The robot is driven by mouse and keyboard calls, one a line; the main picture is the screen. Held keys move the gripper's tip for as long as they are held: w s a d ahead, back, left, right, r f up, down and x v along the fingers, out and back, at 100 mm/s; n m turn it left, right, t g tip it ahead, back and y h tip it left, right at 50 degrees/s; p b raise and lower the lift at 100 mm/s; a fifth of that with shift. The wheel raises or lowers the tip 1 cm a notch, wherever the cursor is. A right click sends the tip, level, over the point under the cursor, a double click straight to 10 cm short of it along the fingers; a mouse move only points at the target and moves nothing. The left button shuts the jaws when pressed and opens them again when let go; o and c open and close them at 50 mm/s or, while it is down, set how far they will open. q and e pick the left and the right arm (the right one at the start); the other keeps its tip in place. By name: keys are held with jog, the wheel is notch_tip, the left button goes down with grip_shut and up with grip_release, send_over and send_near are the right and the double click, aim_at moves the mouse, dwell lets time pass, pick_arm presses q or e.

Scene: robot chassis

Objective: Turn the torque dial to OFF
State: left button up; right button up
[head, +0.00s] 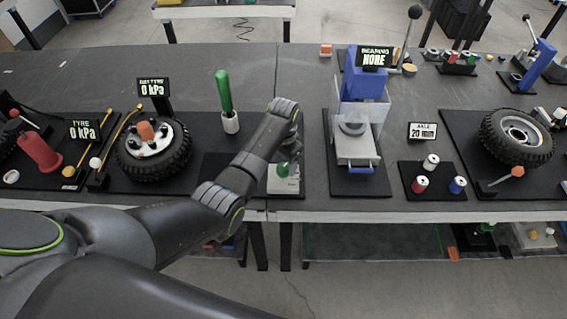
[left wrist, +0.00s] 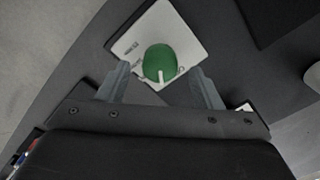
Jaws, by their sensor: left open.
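The torque dial is a round green knob (head: 283,169) on a pale square plate (head: 284,186) at the front edge of the table, partly hidden by my left arm. In the left wrist view the green knob (left wrist: 158,58) carries a white pointer mark toward the bottom of the picture. Small dark lettering on the plate (left wrist: 180,25) is too small to read surely. My left gripper (left wrist: 160,76) is open, with one finger on each side of the knob's near part. I cannot tell whether either finger touches it. My right gripper is not in view.
A green-handled tool (head: 224,92) stands upright in a white holder behind my left arm. A blue press (head: 364,85) stands to the right, and a tyre (head: 153,160) lies to the left. Three small cans stand on a black mat (head: 433,193) further right.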

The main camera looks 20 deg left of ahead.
pick_arm(q)
jog(key=shift+f, duration=0.75)
jog(key=shift+c, duration=0.2)
jog(key=c, duration=0.9)
jog(key=shift+r+n+p, duration=0.2)
jog(key=shift+n+p, duration=1)
jog(key=shift+n, duration=0.1)
jog(key=shift+c, duration=0.2)
jog(key=shift+n+p, duration=0.6)
jog(key=shift+n, duration=0.5)
jog(key=shift+f+n+p, duration=0.1)
jog(key=shift+n+p, duration=0.35)
jog(key=shift+n, duration=0.55)
jog(key=o, duration=1)
